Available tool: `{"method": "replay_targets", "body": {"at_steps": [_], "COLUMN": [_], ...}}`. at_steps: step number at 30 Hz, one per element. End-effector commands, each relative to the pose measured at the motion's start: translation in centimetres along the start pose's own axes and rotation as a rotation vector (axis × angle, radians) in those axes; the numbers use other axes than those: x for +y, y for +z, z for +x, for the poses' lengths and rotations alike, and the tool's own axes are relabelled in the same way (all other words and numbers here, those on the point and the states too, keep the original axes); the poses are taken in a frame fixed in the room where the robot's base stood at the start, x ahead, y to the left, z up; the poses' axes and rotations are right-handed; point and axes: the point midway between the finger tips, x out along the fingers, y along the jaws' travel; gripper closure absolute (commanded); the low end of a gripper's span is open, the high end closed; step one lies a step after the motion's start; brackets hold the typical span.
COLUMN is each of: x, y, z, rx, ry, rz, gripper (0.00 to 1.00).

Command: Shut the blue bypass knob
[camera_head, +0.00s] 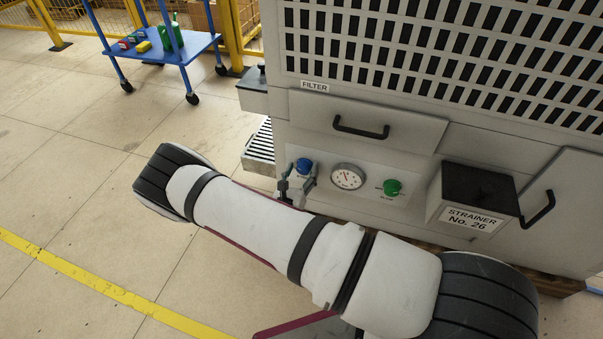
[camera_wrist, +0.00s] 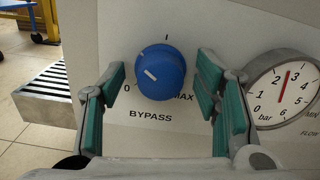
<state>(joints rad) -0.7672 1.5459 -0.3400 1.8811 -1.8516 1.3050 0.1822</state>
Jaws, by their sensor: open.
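The blue bypass knob (camera_wrist: 168,82) is on the pale panel, above the word BYPASS. Its white line is on the left part of its face, pointing to the upper left, between the 0 and the upright mark at the top. MAX is at its lower right. The knob also shows in the head view (camera_head: 304,165). My gripper (camera_wrist: 162,70) is open, with one green-padded finger on each side of the knob and gaps visible between pads and knob. In the head view my gripper (camera_head: 297,186) is just in front of the knob, partly hiding the panel below it.
Right of the knob are a pressure gauge (camera_head: 348,177) and a green knob (camera_head: 392,187). A strainer box (camera_head: 474,198) juts out farther right. A drawer handle (camera_head: 361,127) sticks out above. A blue cart (camera_head: 165,45) stands at the back left; the floor at left is clear.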

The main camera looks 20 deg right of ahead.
Motion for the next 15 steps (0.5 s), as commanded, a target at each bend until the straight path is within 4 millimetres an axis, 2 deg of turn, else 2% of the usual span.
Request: {"method": "replay_targets", "body": {"at_steps": [8, 14, 15], "x": [0.00, -0.01, -0.01], "y": [0.03, 0.02, 0.02], "z": [0.12, 0.11, 0.11], "rx": [0.000, 0.000, 0.000], "ry": [0.000, -0.001, -0.001], "rz": [0.001, 0.001, 0.001], "gripper": [0.43, 0.89, 0.90]}}
